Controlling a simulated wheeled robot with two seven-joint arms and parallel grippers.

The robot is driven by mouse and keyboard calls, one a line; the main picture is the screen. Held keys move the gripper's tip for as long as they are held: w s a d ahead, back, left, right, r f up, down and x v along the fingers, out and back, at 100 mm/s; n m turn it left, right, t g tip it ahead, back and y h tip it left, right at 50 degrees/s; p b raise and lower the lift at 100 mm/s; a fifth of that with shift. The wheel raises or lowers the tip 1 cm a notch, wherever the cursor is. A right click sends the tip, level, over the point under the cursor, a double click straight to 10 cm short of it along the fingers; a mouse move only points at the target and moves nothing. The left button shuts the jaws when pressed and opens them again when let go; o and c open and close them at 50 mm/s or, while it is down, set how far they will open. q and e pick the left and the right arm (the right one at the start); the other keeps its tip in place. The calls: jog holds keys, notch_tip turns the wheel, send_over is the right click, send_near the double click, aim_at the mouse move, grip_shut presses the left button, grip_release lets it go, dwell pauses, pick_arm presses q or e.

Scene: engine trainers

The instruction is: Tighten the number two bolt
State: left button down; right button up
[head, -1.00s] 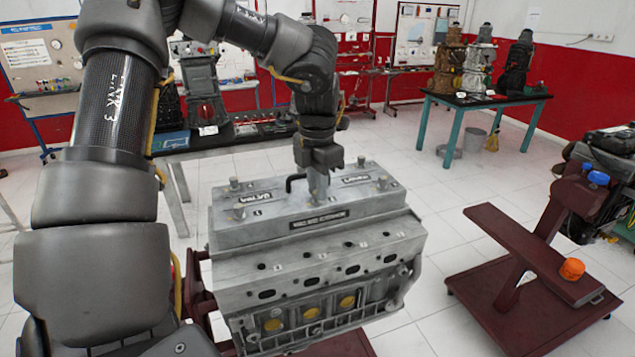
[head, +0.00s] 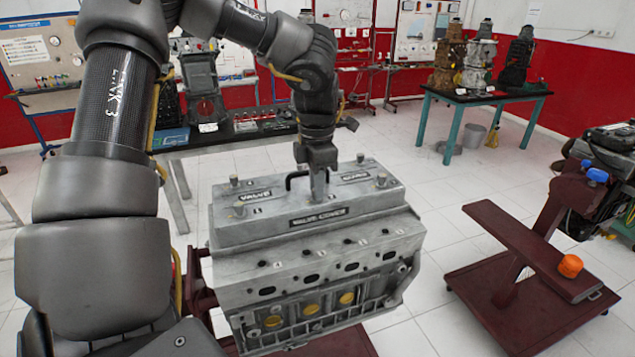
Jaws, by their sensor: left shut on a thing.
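The engine block (head: 325,262) stands in the middle of the head view, with a grey valve cover (head: 270,232) on top. Bolts stick up from the cover, among them a left front bolt (head: 238,210), a right front bolt (head: 382,180) and a back right bolt (head: 360,158). My left gripper (head: 318,190) points straight down at the cover's middle, in line with the front bolts. It is shut on what its place suggests is the number two bolt; the fingers hide it. A black arched handle (head: 289,178) rises just left of the fingers. My right gripper is not in view.
A maroon stand (head: 510,315) with an orange cap (head: 570,266) is at right, apart from the block. A green-legged table (head: 480,97) with several engine parts stands at the back. White floor lies open between them. My left arm fills the left side.

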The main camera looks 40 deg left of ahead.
pick_arm(q)
jog(key=shift+a, duration=0.1)
jog(key=c, duration=1.3)
grip_release()
jog(key=shift+a, duration=0.15)
jog(key=shift+c, duration=0.2)
jog(key=shift+r, duration=0.3)
notch_tip(320, 180, up, 10)
